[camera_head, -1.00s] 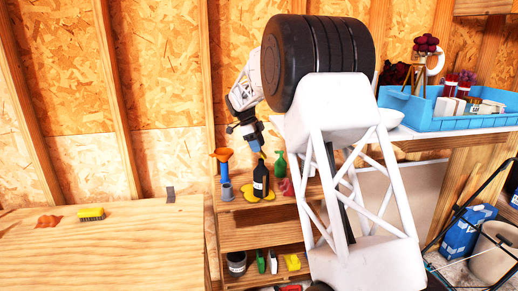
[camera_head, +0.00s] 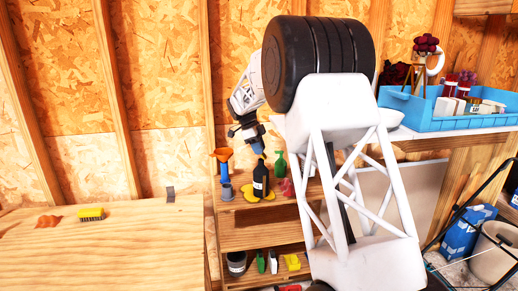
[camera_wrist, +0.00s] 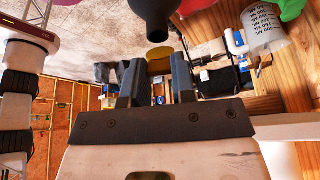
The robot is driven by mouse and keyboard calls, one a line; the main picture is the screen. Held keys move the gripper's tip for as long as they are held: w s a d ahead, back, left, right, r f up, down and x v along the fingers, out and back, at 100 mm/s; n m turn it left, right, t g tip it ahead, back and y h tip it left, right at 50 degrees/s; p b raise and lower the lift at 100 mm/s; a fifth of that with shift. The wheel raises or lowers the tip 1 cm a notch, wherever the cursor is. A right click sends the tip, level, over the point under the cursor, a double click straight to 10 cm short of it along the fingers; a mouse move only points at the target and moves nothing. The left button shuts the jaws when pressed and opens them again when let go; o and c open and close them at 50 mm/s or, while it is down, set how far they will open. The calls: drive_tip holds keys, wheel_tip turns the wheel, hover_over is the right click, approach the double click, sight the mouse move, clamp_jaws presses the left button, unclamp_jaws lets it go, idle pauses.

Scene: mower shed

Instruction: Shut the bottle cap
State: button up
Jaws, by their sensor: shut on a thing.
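A dark bottle (camera_head: 260,182) stands upright on the wooden shelf unit's top, on a yellow patch (camera_head: 272,190). In the wrist view the bottle (camera_wrist: 155,12) points its narrow neck at my fingertips. My gripper (camera_head: 257,147) is just above the bottle. In the wrist view my gripper's two dark fingers (camera_wrist: 158,75) are shut on a yellow round piece, which looks like the cap (camera_wrist: 160,62). The cap lines up with the neck. In the head view the fingers hide it, and I cannot tell whether cap and neck touch.
A green bottle (camera_head: 280,164) and a pink item (camera_head: 287,188) are close right. A yellow brush (camera_head: 91,214) lies on the largely clear workbench (camera_head: 110,255). A blue tray (camera_head: 430,120) is right.

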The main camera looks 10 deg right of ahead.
drive_tip(key=shift+w+a+f+g+h, duration=0.15)
drive_tip(key=shift+a+f+g+h, duration=0.25)
drive_tip(key=shift+h, duration=0.4)
drive_tip(key=shift+w+a+f+g+h, duration=0.15)
drive_tip(key=shift+a+f+g+h, duration=0.15)
drive_tip(key=shift+h, duration=0.5)
drive_tip(key=shift+w+a+f+g+h, duration=0.1)
drive_tip(key=shift+a+f+g+h, duration=0.15)
drive_tip(key=shift+h, duration=0.35)
drive_tip(key=shift+w+a+f+g+h, duration=0.1)
drive_tip(key=shift+g+h, duration=0.25)
drive_tip(key=shift+h, duration=0.25)
drive_tip(key=o, duration=0.9)
drive_tip(key=shift+o, duration=0.2)
drive_tip(key=v, duration=0.7)
drive_tip(key=shift+a+r, duration=0.2)
drive_tip(key=shift+a, duration=0.1)
